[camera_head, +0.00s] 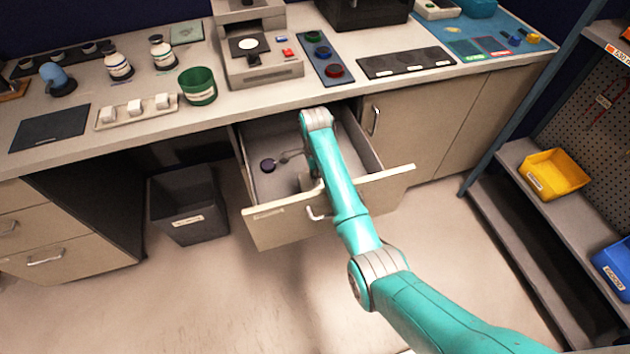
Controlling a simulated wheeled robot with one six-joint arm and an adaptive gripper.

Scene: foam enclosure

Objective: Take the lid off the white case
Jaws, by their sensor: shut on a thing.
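No white case or lid can be made out clearly. My arm reaches from the lower right over an open drawer (262,226), and its wrist bends down behind the forearm. My gripper is largely hidden by the arm, so its fingers and anything in them cannot be made out. A small pale grey shape (308,183) shows beside the forearm, just inside the drawer front; I cannot tell what it is.
The counter above holds a grey machine (262,70), a green cup (198,86), a tray of white blocks (137,111) and a button panel (325,58). A grey bin (187,205) stands left of the drawer. A shelf with a yellow bin (553,174) is at right.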

